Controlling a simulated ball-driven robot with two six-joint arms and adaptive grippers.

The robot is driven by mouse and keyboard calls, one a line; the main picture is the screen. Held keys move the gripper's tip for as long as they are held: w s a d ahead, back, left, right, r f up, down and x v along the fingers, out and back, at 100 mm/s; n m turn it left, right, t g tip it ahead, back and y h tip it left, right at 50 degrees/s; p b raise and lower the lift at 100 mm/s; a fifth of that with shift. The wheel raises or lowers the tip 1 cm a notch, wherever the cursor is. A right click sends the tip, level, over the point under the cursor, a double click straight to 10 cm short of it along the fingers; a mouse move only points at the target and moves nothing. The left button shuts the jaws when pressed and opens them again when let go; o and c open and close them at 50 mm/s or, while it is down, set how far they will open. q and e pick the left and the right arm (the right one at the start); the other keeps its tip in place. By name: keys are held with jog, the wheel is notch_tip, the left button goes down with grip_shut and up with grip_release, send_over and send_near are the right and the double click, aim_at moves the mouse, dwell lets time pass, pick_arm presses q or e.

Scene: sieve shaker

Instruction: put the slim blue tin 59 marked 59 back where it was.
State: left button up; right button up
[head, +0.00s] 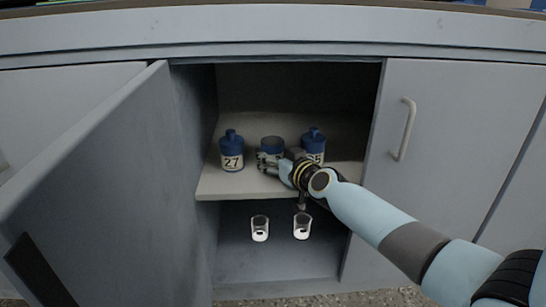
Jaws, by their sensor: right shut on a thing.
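I cannot tell whether the tin's base touches the shelf. My left gripper is not in view.
The upper shelf (235,187) has room behind. Two small glasses (260,228) (302,226) stand below. The open door (110,180) bounds the left.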

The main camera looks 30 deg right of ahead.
jog(key=shift+f, duration=0.25)
jog(key=o, duration=1.2)
jog(key=shift+r, duration=0.15)
